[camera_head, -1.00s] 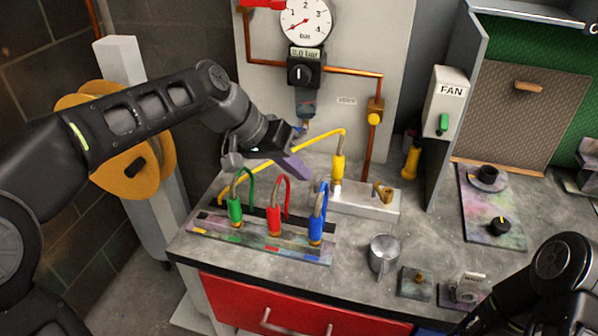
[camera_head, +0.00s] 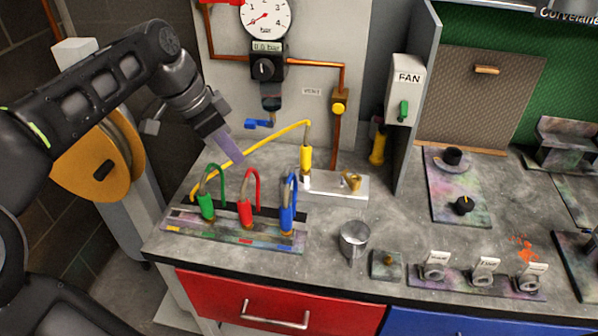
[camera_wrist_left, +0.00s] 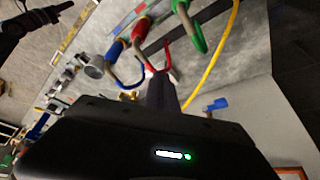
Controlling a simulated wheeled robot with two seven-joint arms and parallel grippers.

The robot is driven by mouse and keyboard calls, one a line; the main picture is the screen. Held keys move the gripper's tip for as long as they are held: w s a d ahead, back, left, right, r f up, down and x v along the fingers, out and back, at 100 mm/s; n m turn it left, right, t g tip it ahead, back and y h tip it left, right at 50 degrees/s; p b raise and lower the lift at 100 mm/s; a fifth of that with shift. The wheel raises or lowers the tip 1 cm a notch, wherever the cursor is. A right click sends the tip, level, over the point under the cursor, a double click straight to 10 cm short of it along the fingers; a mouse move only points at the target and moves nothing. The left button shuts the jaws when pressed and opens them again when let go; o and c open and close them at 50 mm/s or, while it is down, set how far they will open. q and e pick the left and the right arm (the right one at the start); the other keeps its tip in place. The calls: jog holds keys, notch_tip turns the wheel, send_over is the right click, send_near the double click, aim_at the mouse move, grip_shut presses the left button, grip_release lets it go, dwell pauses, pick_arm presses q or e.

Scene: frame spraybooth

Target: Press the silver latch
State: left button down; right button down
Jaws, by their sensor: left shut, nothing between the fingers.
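A silver block (camera_head: 335,187) on the bench holds the end of the yellow hose and a brass fitting (camera_head: 351,181); I cannot make out a separate latch on it. My left gripper (camera_head: 230,148) is shut and empty, above the bench, left of the block and behind the hose stand. In the left wrist view its fingers (camera_wrist_left: 161,92) point toward the hoses, touching nothing that I can tell. A dark jointed shape at that view's upper left is probably my right arm; its fingers are unclear.
Green, red and blue hose couplings stand on a strip (camera_head: 270,241) at the bench front. The yellow hose (camera_head: 262,143) arches near my left gripper. A metal cup (camera_head: 354,238) stands right of the strip. A gauge (camera_head: 265,17) and blue lever (camera_head: 263,124) are behind.

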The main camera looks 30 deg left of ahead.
aim_at(292, 171)
pick_arm(q)
jog(key=shift+s+a, duration=0.1)
jog(key=shift+s, duration=0.05)
dwell(0.3)
jog(key=w+d+f+p, duration=0.1)
jog(key=w+d+f, duration=0.3)
jog(key=f, duration=0.5)
jog(key=shift+w, duration=1.35)
jog(key=shift+d, duration=0.2)
